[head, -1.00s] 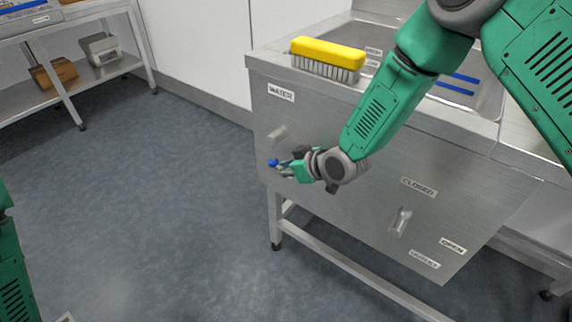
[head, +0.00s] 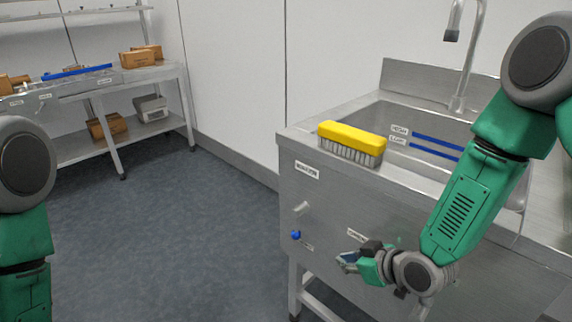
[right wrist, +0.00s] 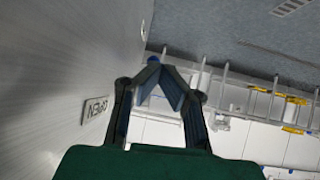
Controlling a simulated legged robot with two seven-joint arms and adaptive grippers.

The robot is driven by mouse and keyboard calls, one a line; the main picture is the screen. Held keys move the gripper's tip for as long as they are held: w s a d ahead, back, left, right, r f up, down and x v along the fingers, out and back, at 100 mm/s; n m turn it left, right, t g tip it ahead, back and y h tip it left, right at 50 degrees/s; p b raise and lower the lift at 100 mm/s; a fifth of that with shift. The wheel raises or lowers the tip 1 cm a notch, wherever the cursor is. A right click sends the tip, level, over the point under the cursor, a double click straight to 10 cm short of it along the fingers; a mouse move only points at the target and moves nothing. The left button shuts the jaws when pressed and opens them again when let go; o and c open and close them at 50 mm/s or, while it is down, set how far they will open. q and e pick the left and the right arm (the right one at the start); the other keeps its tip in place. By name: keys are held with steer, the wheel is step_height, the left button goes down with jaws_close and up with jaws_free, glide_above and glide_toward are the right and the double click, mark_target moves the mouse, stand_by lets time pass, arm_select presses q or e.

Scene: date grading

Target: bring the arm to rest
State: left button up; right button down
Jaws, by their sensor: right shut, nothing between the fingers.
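My right arm comes in from the right in the head view. My right gripper (head: 345,261) is in front of the sink's front panel, a little to the right of and below a blue knob (head: 295,235). Its fingers are shut with nothing between them; in the right wrist view the fingertips (right wrist: 158,65) meet. The panel shows in the right wrist view on the left with an "OPEN" label (right wrist: 95,108). My left arm shows at the left edge of the head view, and its gripper is out of the picture.
A steel sink (head: 296,178) with a tap (head: 466,60) stands at the right. A yellow brush (head: 352,139) lies on its rim. Blue lines with labels mark the basin wall. A steel shelf (head: 150,77) with brown boxes stands at the back left. The floor between is clear.

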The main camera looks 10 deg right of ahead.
steer(key=s+d+f+m+g+h, duration=0.1)
steer(key=s+d+f+m+g, duration=0.1)
steer(key=s, duration=0.8)
steer(key=s+d+f+m+g+h+p, duration=0.1)
steer(key=s+d+f+m+g+h, duration=0.1)
steer(key=s, duration=0.8)
steer(key=s+d+f+m+g+h+p, duration=0.1)
steer(key=s+d+f+m+g+h, duration=0.1)
steer(key=s, duration=0.8)
step_height(320, 180, down, 4)
steer(key=shift+s+d+r+g, duration=0.2)
steer(key=shift+d+g, duration=0.6)
steer(key=shift+g, duration=0.4)
steer(key=shift+w+a+r, duration=0.1)
steer(key=shift+w+a, duration=0.05)
steer(key=shift+a, duration=0.15)
steer(key=shift+d, duration=0.2)
